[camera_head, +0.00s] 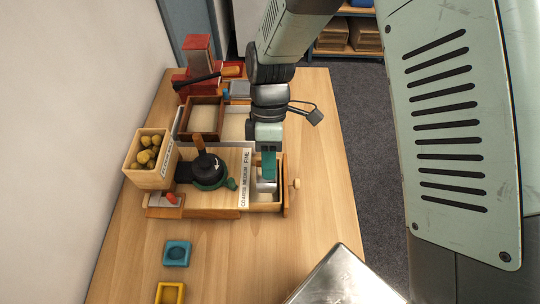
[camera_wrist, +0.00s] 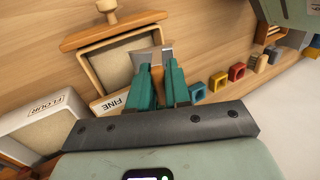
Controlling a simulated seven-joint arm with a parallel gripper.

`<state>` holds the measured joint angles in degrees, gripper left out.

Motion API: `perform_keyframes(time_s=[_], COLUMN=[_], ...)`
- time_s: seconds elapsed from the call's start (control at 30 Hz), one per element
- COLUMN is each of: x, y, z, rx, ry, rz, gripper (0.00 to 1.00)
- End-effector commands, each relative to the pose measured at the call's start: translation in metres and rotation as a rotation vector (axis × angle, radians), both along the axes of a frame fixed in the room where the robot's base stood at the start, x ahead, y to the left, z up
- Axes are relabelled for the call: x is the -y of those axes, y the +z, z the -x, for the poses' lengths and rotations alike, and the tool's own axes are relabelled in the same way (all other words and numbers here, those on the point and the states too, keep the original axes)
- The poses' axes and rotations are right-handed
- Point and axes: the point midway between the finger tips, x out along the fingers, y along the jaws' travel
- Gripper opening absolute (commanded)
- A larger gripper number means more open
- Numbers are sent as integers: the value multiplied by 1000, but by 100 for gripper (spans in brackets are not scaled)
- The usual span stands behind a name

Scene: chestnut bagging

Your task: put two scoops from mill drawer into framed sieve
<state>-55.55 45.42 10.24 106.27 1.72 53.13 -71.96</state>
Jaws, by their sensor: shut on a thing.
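The mill drawer (camera_head: 277,207) is pulled out at the right side of the wooden mill, with its round knob outward. In the wrist view the drawer (camera_wrist: 88,70) shows a pale fill. My gripper (camera_head: 268,178) points down over the drawer, its teal fingers shut on a metal scoop (camera_head: 266,187). A dark-brown framed box, seemingly the framed sieve (camera_head: 205,98), stands behind the mill with a pale inside.
A pale box labelled FLOUR (camera_wrist: 45,118) stands beside the mill. A crank (camera_head: 199,145) and a wooden box of chestnuts (camera_head: 148,177) are on the mill's left. A red device (camera_head: 198,68) stands behind. Blue (camera_head: 177,253) and yellow (camera_head: 170,293) trays lie in front.

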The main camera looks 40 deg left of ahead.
Motion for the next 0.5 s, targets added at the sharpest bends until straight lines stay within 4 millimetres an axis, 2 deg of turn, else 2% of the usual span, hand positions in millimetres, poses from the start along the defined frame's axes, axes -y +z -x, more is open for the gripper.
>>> perform_keyframes(time_s=[0.4, 0.5], x=[-4, -3], y=[-39, -46], z=[-4, -3], rx=[-55, -10], ry=[0, 1], rz=[55, 13], gripper=[0, 0])
